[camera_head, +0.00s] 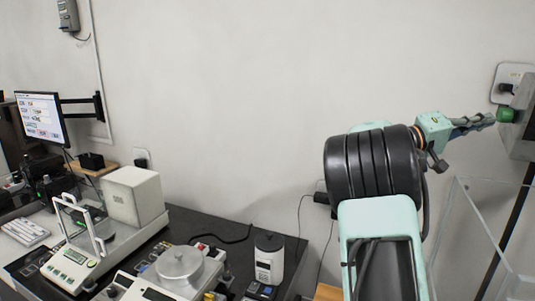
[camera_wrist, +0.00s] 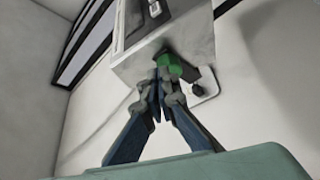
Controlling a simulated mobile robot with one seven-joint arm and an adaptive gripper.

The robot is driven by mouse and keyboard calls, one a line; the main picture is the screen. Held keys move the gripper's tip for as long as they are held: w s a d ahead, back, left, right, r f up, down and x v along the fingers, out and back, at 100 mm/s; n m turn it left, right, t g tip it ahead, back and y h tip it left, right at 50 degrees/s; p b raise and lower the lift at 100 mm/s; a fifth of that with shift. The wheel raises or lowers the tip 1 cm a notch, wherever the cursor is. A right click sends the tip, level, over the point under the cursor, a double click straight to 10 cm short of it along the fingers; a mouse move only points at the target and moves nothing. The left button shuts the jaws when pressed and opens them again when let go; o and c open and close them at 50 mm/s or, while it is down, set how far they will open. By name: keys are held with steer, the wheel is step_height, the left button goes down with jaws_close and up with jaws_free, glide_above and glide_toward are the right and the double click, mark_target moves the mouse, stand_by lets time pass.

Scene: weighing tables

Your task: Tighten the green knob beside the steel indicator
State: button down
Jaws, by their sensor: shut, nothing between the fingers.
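The green knob (camera_head: 507,115) sticks out from the side of the steel indicator (camera_head: 523,122) at the right edge of the head view. In the wrist view the green knob (camera_wrist: 175,67) shows just beyond my fingertips, at the lower edge of the grey steel indicator (camera_wrist: 183,26). My gripper (camera_head: 492,117) reaches right toward the knob with its fingers together; it also shows in the wrist view (camera_wrist: 162,82). The fingers are shut with nothing between them. Their tips are right at the knob and partly cover it; I cannot tell whether they touch it.
A wall socket plate (camera_head: 513,72) with a dark plug is behind the indicator. A clear-walled box (camera_head: 470,235) stands below my arm at the right. A dark bench (camera_head: 215,228) at the left holds balances and a white canister (camera_head: 269,258).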

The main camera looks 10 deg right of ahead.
steer(key=d+b, duration=0.1)
steer(key=s+d+b, duration=0.1)
steer(key=b, duration=0.1)
steer(key=shift+s+d, duration=0.25)
steer(key=shift+d, duration=0.15)
steer(key=shift+w+d+r, duration=0.1)
steer(key=shift+w, duration=0.15)
stand_by(0.4)
steer(key=shift+w+d+f+b, duration=0.15)
steer(key=shift+f+b, duration=0.3)
steer(key=shift+b, duration=1.15)
steer(key=shift+w+d+f+b, duration=0.15)
steer(key=shift+f+b, duration=0.25)
steer(key=shift+b, duration=1.2)
steer(key=shift+a+f+b, duration=0.15)
steer(key=shift+f+b, duration=0.1)
steer(key=shift+b, duration=0.3)
steer(key=shift+s+a+b, duration=0.1)
steer(key=shift+s+b, duration=0.1)
steer(key=shift+b, duration=0.15)
steer(key=shift+w+a, duration=0.1)
